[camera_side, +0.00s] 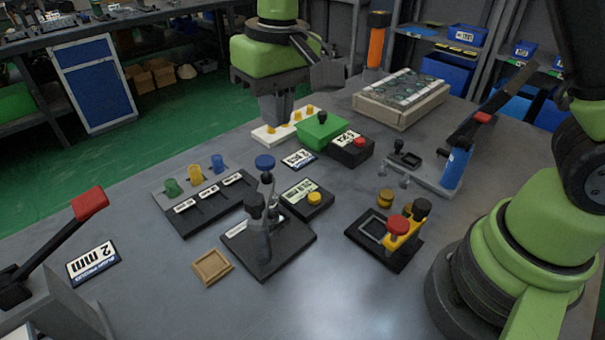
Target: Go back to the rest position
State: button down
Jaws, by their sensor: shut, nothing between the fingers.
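My gripper (275,118) shows at the top middle, below a green arm link. It points down, with its dark fingers together and nothing seen between them. Its tips are just above or behind a white block with yellow pegs (268,134); the exact gap cannot be told. A green block with a black knob (321,130) stands just right of the fingers, beside a black box with a red button (352,148).
A parts tray (402,98) is at the back.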

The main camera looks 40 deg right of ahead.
jog(key=s+d+r+m+t+y, duration=0.1)
jog(key=s+d+r+m+t, duration=0.15)
jog(key=s+d+r, duration=0.5)
jog(key=s+d+r+m+t, duration=0.1)
jog(key=s+t, duration=0.3)
jog(key=s, duration=0.6)
jog(key=shift+s+r+y, duration=0.25)
jog(key=shift+r+y, duration=0.05)
jog(key=shift+r, duration=0.4)
